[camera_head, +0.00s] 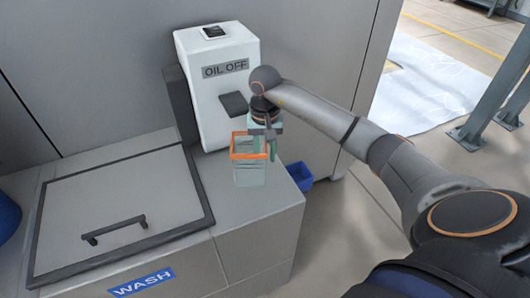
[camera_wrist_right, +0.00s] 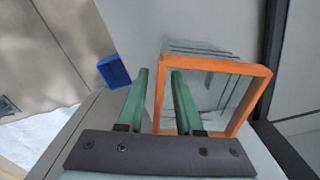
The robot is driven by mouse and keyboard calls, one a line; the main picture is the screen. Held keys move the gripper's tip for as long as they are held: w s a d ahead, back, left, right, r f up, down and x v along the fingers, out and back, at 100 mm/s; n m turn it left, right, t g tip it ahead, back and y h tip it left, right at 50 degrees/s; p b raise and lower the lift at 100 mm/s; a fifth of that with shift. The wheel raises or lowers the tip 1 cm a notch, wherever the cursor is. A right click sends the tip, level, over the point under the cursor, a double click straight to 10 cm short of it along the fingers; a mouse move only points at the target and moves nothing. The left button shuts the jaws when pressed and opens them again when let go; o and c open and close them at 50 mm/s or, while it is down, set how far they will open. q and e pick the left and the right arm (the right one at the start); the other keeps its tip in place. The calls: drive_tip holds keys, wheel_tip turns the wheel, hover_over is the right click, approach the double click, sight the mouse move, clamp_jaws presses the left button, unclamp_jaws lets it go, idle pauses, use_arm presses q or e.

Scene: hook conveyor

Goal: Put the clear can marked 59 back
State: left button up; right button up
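A clear can with an orange rim (camera_head: 249,155) is at the front of the white "OIL OFF" machine, above or on the grey bench top. Its mark cannot be read. My right gripper (camera_head: 270,150) is at the can's right side. In the right wrist view the can's orange rim (camera_wrist_right: 220,66) is seen from above, and my right gripper (camera_wrist_right: 160,75) has its green fingers on either side of one rim edge. A gap shows between the fingers. Whether they touch the rim is not clear. My left gripper is out of view.
The white "OIL OFF" machine (camera_head: 218,95) stands behind the can. A handled lid (camera_head: 120,205) marked off by a dark frame is at the left, above a "WASH" label (camera_head: 141,283). A blue bin (camera_head: 300,176) is right of the bench. Open floor lies at right.

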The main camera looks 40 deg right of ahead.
drive_tip(key=shift+r, duration=0.1)
drive_tip(key=shift+r, duration=0.3)
wheel_tip(320, 180, up, 12)
drive_tip(key=shift+f+p, duration=0.2)
drive_tip(key=shift+p, duration=0.1)
drive_tip(key=shift+a+f, duration=0.1)
drive_tip(key=shift+a, duration=0.05)
